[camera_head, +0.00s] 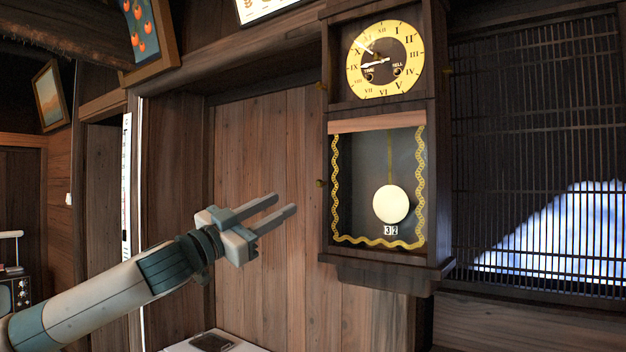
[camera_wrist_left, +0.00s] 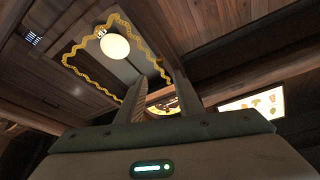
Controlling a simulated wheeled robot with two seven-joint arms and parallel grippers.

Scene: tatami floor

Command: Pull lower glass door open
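A dark wooden wall clock (camera_head: 437,200) hangs on the plank wall. Its lower glass door (camera_head: 360,170), edged with a wavy gold pattern, looks shut over a pale round pendulum (camera_head: 391,204). A small knob (camera_head: 320,183) sits on the door's left edge. My left gripper (camera_head: 284,206) is open and empty, to the left of the door and a little below the knob, apart from the clock. In the left wrist view the glass door (camera_wrist_left: 88,73) shows beyond the gripper's two spread fingers (camera_wrist_left: 164,85). My right gripper is in neither view.
The yellow clock face (camera_head: 385,60) is above the door. A slatted window (camera_head: 535,150) is to the right. A pale surface with a dark item (camera_head: 211,341) lies below my left gripper. Framed pictures (camera_head: 150,35) hang at the upper left. The space between gripper and clock looks clear.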

